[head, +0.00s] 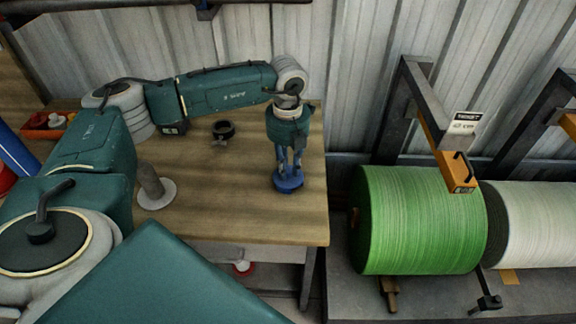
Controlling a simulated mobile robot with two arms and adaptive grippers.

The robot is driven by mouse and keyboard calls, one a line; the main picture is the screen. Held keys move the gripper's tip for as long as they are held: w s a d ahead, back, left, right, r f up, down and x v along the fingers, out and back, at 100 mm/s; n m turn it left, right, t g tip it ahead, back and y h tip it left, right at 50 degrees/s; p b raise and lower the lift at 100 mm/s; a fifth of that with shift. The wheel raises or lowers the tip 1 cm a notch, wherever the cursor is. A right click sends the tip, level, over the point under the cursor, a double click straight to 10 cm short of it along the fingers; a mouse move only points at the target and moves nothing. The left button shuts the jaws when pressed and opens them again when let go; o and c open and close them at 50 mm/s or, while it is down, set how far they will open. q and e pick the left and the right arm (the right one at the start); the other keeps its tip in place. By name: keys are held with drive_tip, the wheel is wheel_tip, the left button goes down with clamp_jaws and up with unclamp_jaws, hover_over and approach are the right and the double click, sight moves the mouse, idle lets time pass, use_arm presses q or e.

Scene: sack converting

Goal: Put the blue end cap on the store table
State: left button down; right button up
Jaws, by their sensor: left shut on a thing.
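The blue end cap (289,184) is a small round piece near the right end of the wooden table (235,218). My left gripper (288,172) points down and is shut on the top of the cap. The cap appears to be at or just above the tabletop; I cannot tell whether it touches. No sign shows whether this table is the store table. My right gripper is not in view.
On the table stand a grey post on a round base (155,188) and a black ring-shaped part (223,130). A red tray (46,124) with small parts sits at the far left. Green (418,220) and white (535,222) rolls stand right of the table.

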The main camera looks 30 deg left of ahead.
sight(288, 170)
use_arm(q)
drive_tip(key=shift+f, duration=0.15)
drive_tip(key=c, duration=1.6)
unclamp_jaws()
drive_tip(key=shift+r, duration=0.45)
wheel_tip(288, 170, up, 12)
drive_tip(key=shift+f+b, duration=0.25)
drive_tip(key=shift+b, duration=0.75)
